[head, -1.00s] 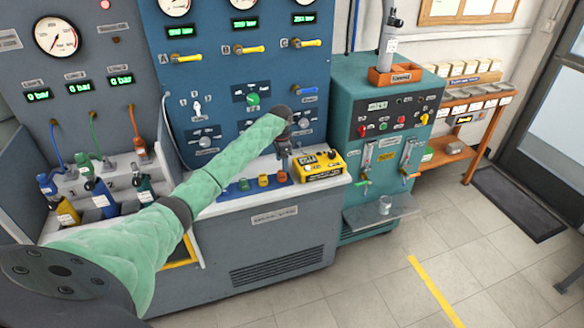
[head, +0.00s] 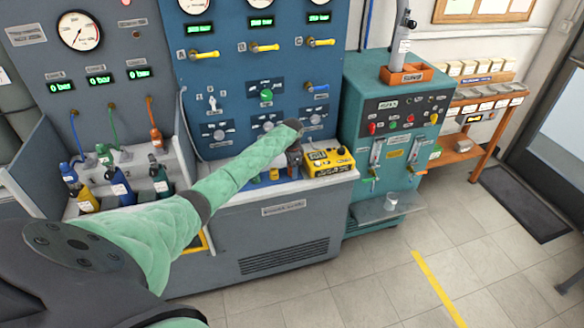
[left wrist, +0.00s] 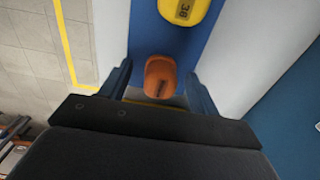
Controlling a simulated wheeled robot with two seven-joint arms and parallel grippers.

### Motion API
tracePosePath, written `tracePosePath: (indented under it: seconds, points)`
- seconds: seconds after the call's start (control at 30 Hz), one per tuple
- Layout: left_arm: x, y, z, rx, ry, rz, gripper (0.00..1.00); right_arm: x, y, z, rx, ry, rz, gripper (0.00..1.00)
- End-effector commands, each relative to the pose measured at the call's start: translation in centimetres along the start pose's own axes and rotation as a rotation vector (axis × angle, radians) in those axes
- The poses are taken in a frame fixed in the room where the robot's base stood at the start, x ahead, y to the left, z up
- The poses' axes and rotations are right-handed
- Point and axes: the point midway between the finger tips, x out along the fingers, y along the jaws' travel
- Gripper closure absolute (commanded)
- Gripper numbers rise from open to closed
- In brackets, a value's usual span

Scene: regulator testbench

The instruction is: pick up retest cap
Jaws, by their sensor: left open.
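In the left wrist view an orange-red cap (left wrist: 160,76) sits on a blue mat, between the two spread fingers of my left gripper (left wrist: 160,88). A yellow cap (left wrist: 186,9) with dark characters reading like "38" lies beyond it at the top edge. In the head view my left gripper (head: 294,166) points down over the right part of the bench-top mat and hides the orange-red cap. The yellow cap (head: 274,174) shows just left of it. I cannot read which cap is the retest one. My right gripper is out of view.
A yellow instrument box (head: 328,162) stands close to the right of my left gripper. The blue gauge panel (head: 240,100) rises behind. Small cylinders (head: 119,186) stand in the left bay. A teal cabinet (head: 355,100) is to the right, with open floor in front.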

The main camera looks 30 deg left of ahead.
Motion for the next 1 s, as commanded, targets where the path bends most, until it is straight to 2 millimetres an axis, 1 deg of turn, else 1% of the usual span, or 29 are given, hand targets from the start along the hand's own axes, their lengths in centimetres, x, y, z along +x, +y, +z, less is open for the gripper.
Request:
tracePosePath:
  seconds: [0.27,0.37,0.5,0.53,0.8,0.93,0.97,1.0]
  points:
    - [0.3,0.0,0.0,0.0,0.0,-0.001,0.38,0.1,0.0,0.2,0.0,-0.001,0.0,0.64]
    - [0.3,0.0,0.0,0.0,0.0,0.0,0.56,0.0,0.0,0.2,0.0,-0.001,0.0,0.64]
    - [0.3,0.0,0.0,0.0,0.0,0.0,0.83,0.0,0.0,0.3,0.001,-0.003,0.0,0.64]
    - [0.3,0.0,0.0,0.0,0.0,0.0,0.86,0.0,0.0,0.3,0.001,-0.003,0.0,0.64]
    - [0.2,0.0,0.0,0.0,0.0,0.0,0.86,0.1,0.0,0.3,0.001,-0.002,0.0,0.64]
    - [-0.2,0.0,0.0,0.0,0.0,-0.001,0.86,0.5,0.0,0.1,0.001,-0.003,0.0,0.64]
    - [-0.5,0.0,0.0,0.0,0.0,-0.001,0.86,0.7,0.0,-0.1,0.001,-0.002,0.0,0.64]
    - [-0.9,-0.1,-0.1,0.0,0.002,-0.002,0.86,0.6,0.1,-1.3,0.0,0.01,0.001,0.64]
